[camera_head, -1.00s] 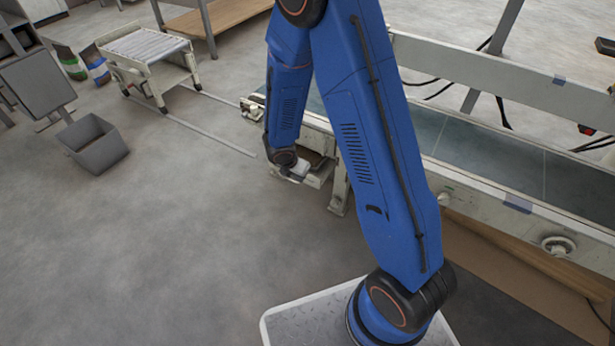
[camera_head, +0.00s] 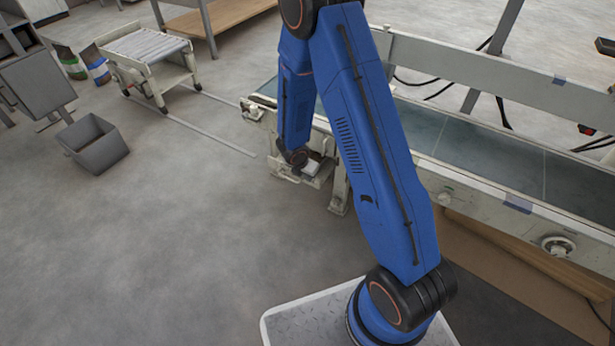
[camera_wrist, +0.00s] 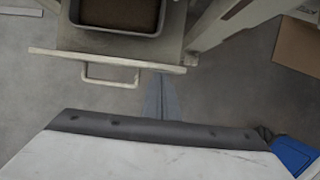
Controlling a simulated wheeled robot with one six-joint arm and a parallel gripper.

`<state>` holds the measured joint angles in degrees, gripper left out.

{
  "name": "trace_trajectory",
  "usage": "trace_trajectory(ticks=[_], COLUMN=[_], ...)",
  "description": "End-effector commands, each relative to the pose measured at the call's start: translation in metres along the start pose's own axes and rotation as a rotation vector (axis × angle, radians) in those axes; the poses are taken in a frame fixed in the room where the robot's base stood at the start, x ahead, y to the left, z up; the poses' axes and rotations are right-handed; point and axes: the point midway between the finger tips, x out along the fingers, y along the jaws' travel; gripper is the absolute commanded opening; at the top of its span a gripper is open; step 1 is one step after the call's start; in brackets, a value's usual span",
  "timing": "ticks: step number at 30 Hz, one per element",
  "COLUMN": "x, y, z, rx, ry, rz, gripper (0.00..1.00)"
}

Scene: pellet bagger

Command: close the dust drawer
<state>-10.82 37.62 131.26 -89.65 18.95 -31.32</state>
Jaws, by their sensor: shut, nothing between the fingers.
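The dust drawer (camera_wrist: 165,49) is pulled out at the end of the conveyor frame, with a dark-rimmed tray of brown dust (camera_wrist: 117,14) in it. Its pale bar handle (camera_wrist: 110,82) sticks out from the front, left of centre in the wrist view. My gripper (camera_wrist: 162,78) is shut and empty. Its fingers point at the drawer front, right of the handle and close to it; I cannot tell whether they touch. In the head view the drawer (camera_head: 281,170) is partly hidden by my arm, and my gripper (camera_head: 312,168) is beside it.
The conveyor (camera_head: 480,152) runs off to the right, its legs (camera_head: 339,190) beside the drawer. A grey bin (camera_head: 93,145) and a roller cart (camera_head: 150,55) stand to the left. Open concrete floor (camera_head: 170,240) lies in front. A cardboard-coloured panel (camera_wrist: 297,47) shows at right.

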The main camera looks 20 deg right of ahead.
Motion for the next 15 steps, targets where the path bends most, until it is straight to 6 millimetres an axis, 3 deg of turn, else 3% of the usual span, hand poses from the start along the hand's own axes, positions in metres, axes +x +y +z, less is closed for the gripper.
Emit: trace_trajectory(ticks=[9, 15], x=[0.001, 0.013], y=[0.0, 0.0], z=[0.002, 0.032], rx=[0.001, 0.006], ry=[0.0, -0.001], rz=[0.0, 0.0], gripper=[0.0, 0.0])
